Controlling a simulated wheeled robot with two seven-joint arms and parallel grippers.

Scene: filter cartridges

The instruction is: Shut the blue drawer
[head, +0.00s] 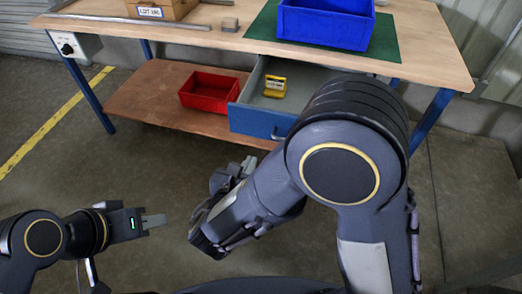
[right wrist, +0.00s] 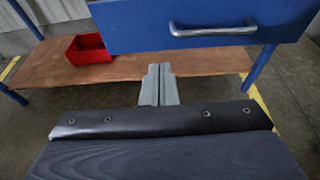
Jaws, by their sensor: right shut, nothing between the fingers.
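The blue drawer (head: 257,122) hangs open under the workbench, with its grey inside showing and a yellow item (head: 274,87) in it. Its front (right wrist: 140,25) and metal handle (right wrist: 212,29) fill the top of the right wrist view. My right gripper (head: 246,164) is shut and empty, in front of and below the drawer front. In the right wrist view its fingertips (right wrist: 159,69) point towards the lower shelf, left of the handle, with no clear contact. My right arm hides the drawer's right part in the head view. My left gripper (head: 160,221) is low at the left, away from the drawer; its finger gap is unclear.
A red bin (head: 209,91) stands on the lower wooden shelf (head: 145,95), left of the drawer; it also shows in the right wrist view (right wrist: 88,48). A blue bin (head: 325,25) sits on a green mat (head: 262,25) on the bench. Blue legs (head: 89,98) support the bench.

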